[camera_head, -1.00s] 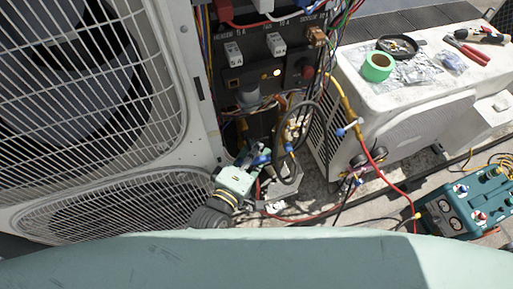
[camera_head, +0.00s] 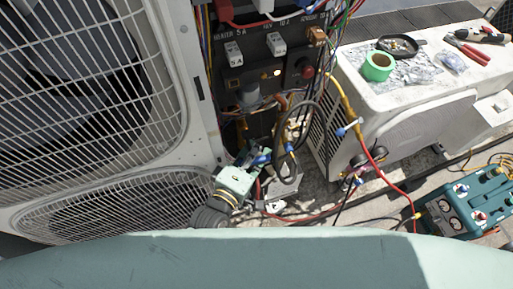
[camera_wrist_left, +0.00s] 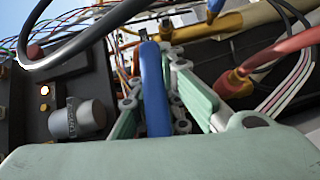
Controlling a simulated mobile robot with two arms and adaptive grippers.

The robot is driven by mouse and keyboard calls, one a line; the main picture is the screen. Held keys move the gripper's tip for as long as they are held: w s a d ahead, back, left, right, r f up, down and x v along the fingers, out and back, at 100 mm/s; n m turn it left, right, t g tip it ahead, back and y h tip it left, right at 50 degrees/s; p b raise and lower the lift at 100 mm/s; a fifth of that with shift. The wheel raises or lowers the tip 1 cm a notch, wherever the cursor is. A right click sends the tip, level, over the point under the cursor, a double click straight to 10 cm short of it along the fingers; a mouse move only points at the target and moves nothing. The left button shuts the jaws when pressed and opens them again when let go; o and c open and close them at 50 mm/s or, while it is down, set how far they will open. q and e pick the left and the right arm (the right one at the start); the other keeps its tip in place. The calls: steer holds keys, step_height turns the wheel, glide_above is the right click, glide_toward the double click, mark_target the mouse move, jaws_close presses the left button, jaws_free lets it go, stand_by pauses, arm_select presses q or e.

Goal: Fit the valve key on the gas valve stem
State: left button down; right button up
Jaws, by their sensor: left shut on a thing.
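My left gripper (camera_head: 256,158) comes up from the lower left in the head view, in front of the open wiring bay. In the left wrist view its green fingers (camera_wrist_left: 165,105) are closed around a long blue handle, which I take for the valve key (camera_wrist_left: 155,85). The key's far end is hard to make out among pipes and wires. Brass-coloured fittings (camera_head: 295,130) stand just beyond the gripper in the head view. The gas valve stem cannot be told apart there, nor whether the key touches it. My right gripper is not in view.
A black cable loop (camera_head: 297,178) hangs close to the gripper. Yellow and red hoses (camera_head: 377,158) run down to a teal gauge box (camera_head: 465,205). Large fan grilles (camera_head: 85,85) wall off the left. Green tape (camera_head: 379,66) and pliers (camera_head: 467,52) lie on the white unit (camera_head: 440,85).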

mark_target(258, 163)
arm_select(q)
steer(key=shift+s+d+r, duration=0.1)
steer(key=shift+d+r, duration=0.05)
steer(key=shift+r, duration=0.15)
steer(key=shift+s+d+f+p, duration=0.1)
steer(key=shift+s+d+p, duration=0.1)
steer(key=shift+s, duration=0.4)
steer(key=shift+s+d+p, duration=0.1)
steer(key=shift+s+p, duration=0.1)
steer(key=shift+s, duration=0.4)
steer(key=shift+s, duration=0.15)
steer(key=shift+s+d+p, duration=0.3)
steer(key=shift+s, duration=0.6)
steer(key=shift+s+d+p, duration=0.25)
steer(key=shift+s+d, duration=0.05)
steer(key=shift+s, duration=0.6)
steer(key=c, duration=2.5)
jaws_free()
steer(key=shift+f, duration=0.1)
jaws_close()
